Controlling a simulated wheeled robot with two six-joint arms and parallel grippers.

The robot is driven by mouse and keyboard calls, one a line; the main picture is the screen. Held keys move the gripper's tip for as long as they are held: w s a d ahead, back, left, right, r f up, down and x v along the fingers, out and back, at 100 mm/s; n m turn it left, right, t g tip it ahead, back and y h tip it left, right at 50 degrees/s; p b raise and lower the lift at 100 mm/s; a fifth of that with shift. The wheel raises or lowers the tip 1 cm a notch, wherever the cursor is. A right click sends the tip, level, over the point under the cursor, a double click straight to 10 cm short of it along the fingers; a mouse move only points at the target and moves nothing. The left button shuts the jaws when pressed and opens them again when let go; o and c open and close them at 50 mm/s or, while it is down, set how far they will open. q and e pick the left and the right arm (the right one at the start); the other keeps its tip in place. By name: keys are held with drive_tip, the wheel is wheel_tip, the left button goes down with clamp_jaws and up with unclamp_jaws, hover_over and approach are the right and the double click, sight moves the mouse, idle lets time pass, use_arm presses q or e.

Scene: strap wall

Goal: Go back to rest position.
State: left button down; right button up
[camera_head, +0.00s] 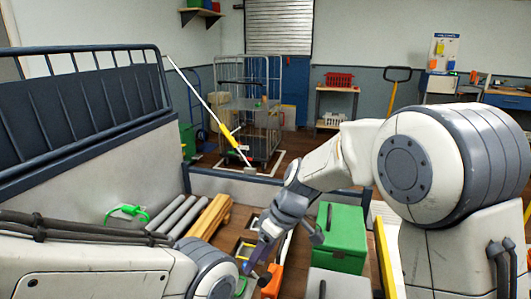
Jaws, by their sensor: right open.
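My right arm comes in from the right, and its grey gripper (256,270) points down and to the left, low in the middle of the view. It is open, with its fingertips close to an orange object (273,281); I cannot tell whether they touch. My left arm crosses the lower left corner, and its gripper is not in view.
Below lie a green box (339,238), grey rollers (178,215), wooden beams (211,216) and a green clamp-like item (127,211). A blue railing (85,98) stands left. A white pole with a yellow grip (225,131) leans near a wire cage trolley (248,105).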

drive_tip(key=s+d+m+h, duration=0.2)
drive_tip(key=s+d, duration=0.1)
drive_tip(key=s, duration=0.9)
drive_tip(key=s+d+m+h, duration=0.2)
drive_tip(key=s+d, duration=0.1)
drive_tip(key=s, duration=1)
wheel_tip(320, 180, up, 17)
drive_tip(key=p, duration=1.6)
drive_tip(key=shift+w+r+p, duration=0.15)
drive_tip(key=shift+w+p, duration=0.15)
drive_tip(key=shift+w, duration=0.15)
